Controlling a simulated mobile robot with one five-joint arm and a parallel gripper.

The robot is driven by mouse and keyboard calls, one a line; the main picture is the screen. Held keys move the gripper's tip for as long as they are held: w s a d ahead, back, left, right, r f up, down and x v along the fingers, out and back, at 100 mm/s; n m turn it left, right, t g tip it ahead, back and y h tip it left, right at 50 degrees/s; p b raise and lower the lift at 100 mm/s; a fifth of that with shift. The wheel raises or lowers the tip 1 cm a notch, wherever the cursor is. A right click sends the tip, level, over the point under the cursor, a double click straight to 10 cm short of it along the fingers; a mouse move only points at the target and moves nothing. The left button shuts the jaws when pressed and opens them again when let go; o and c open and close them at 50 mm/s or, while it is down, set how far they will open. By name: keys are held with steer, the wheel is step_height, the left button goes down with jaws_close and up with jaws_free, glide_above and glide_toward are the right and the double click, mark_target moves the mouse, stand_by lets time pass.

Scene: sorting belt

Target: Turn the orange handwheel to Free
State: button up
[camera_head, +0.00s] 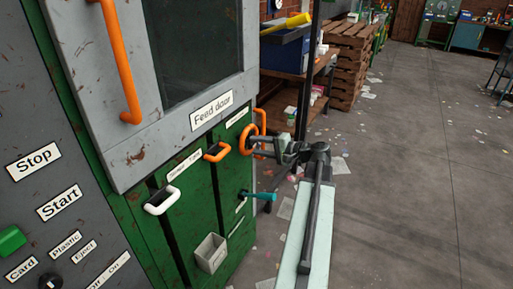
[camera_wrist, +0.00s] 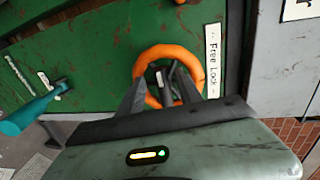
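The orange handwheel (camera_head: 246,140) is a ring on the green cabinet front, left of my gripper in the head view. In the wrist view the handwheel (camera_wrist: 198,62) is straight ahead, and a white label reading "Free Lock" (camera_wrist: 212,60) is just right of it. My gripper (camera_head: 258,145) is at the wheel with its two fingers apart. In the wrist view the gripper (camera_wrist: 160,82) has its fingers over the lower part of the ring, with nothing seen clamped between them. I cannot tell whether they touch it. The fingers hide part of the lower rim.
A teal handle (camera_head: 258,196) sticks out below the wheel; it also shows in the wrist view (camera_wrist: 25,115). Orange (camera_head: 217,152) and white (camera_head: 162,201) handles and a grey box (camera_head: 211,252) are to the left. The floor (camera_head: 410,150) on the right is mostly open.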

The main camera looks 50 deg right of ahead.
steer(key=shift+d, duration=0.1)
steer(key=shift+s+r, duration=0.15)
steer(key=shift+s, duration=0.1)
steer(key=p+v, duration=0.1)
steer(key=v, duration=0.6)
steer(key=shift+p, duration=0.3)
steer(key=shift+s+d, duration=0.1)
